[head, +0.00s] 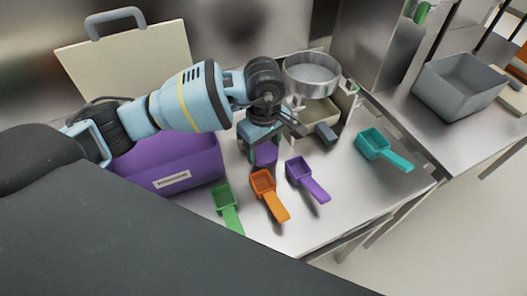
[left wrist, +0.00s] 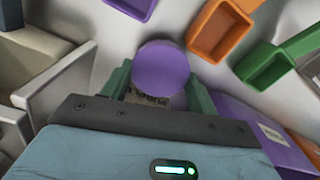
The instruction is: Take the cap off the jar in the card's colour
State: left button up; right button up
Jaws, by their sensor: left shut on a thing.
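My left gripper (head: 262,140) reaches down over the metal table and is shut on a round purple cap (head: 266,156). In the left wrist view the cap (left wrist: 161,68) shows as a purple disc between the two green fingers (left wrist: 160,85). A strip with dark lettering shows just below the disc; it is too small to read. The jar body is mostly hidden, and I cannot tell whether the cap sits on it or is apart from it. I cannot make out a colour card. My right gripper is not in view.
Purple (head: 306,180), orange (head: 268,194), green (head: 226,207) and teal (head: 383,148) scoops lie around the gripper. A labelled purple bin (head: 190,165) stands left. A metal sieve (head: 312,75) is behind. A grey bin (head: 455,85) stands on the right counter. The front right table is clear.

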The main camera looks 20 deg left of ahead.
aim_at(264, 151)
pick_arm(q)
jog(key=shift+f, duration=1.2)
jog(key=shift+f, duration=0.1)
jog(key=o, duration=1.1)
notch_tip(264, 151, up, 12)
jog(key=shift+r, duration=0.15)
